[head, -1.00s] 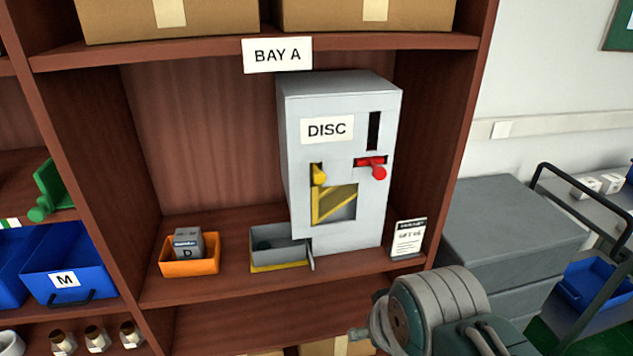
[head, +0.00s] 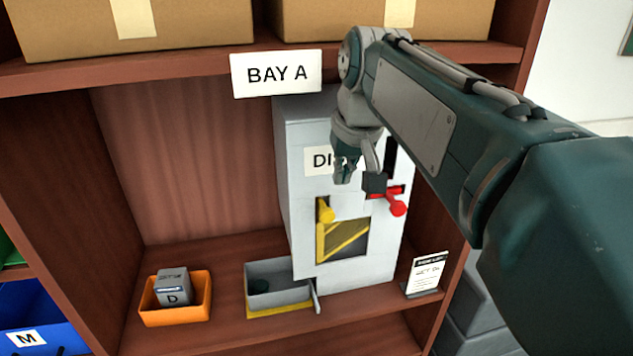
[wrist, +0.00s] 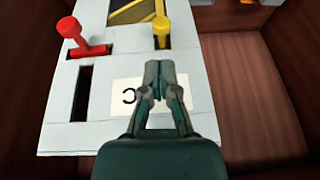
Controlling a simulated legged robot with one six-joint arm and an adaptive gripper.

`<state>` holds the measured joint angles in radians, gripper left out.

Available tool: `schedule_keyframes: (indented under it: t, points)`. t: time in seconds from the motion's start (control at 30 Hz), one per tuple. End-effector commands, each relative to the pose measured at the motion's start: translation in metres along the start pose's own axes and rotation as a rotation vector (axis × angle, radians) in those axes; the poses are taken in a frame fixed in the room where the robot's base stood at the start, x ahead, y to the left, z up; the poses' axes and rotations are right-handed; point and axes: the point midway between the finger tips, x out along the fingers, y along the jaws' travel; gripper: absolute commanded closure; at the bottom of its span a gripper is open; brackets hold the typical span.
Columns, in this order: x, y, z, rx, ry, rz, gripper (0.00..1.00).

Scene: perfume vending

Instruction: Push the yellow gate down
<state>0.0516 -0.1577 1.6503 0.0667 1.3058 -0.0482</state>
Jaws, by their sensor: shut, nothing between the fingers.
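The grey DISC machine (head: 300,180) stands on the shelf under the BAY A sign. On its front, a yellow knob (head: 327,213) sits at the top of a dark slot, above a window with a yellow gate (head: 343,240) behind it. The yellow knob also shows in the wrist view (wrist: 161,30), beyond my fingertips. My gripper (head: 343,178) is shut and empty in front of the DISC label, above the yellow knob and apart from it. In the wrist view my gripper (wrist: 160,70) partly covers the label.
A red lever (head: 396,207) is right of the yellow knob. A grey tray (head: 280,292) sits at the machine's lower left. An orange bin (head: 175,313) holding a grey box marked D (head: 173,290) stands farther left. A small card (head: 427,273) stands at right.

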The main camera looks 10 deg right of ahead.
Motion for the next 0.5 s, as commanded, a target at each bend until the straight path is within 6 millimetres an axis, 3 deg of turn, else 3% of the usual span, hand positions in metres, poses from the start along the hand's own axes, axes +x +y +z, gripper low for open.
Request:
schedule_keyframes:
  t: [0.23,0.5]
  points:
    - [0.005,0.001,-0.012,0.000,-0.009,-0.004,1.00]
    - [0.052,0.001,-0.011,0.000,-0.012,-0.004,1.00]
